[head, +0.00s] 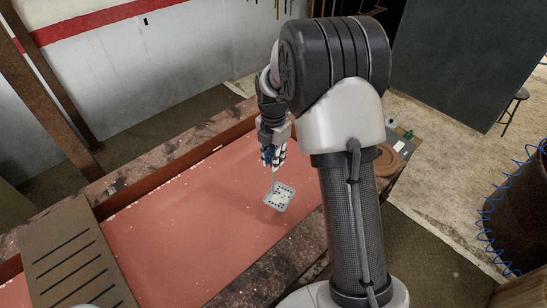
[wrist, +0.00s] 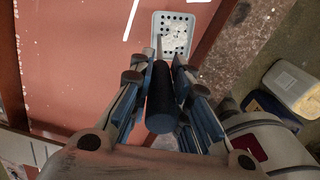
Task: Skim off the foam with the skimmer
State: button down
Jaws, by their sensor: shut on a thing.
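The skimmer is a pale grey square basket (head: 279,197) with holes and a dark handle. My gripper (head: 272,157) is shut on the handle, above the trough, and the basket hangs below it. In the wrist view the gripper (wrist: 160,66) grips the black handle (wrist: 161,112), and the basket (wrist: 188,48) lies ahead with white matter in it. The reddish liquid (head: 180,235) fills a long trough. White foam shows as small specks near its far edge and as white strips (wrist: 131,20) in the wrist view. Whether the basket touches the liquid is unclear.
A slatted brown board (head: 72,265) lies across the trough's left end. Rough, rusty rims (head: 165,152) border the trough. Pale and dark containers (wrist: 292,88) stand right of the rim in the wrist view. My arm hides part of the trough's right end.

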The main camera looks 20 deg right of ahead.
jog(key=s+d+b, duration=0.1)
jog(key=s+d, duration=0.3)
jog(key=s, duration=0.5)
jog(key=s+d, duration=0.3)
jog(key=s, duration=0.6)
jog(key=s+d+b, duration=0.1)
jog(key=s+d, duration=0.3)
jog(key=s, duration=0.5)
jog(key=shift+s+d+b, duration=0.3)
jog(key=shift+s+d, duration=0.05)
jog(key=shift+s, duration=0.05)
jog(key=shift+w, duration=0.1)
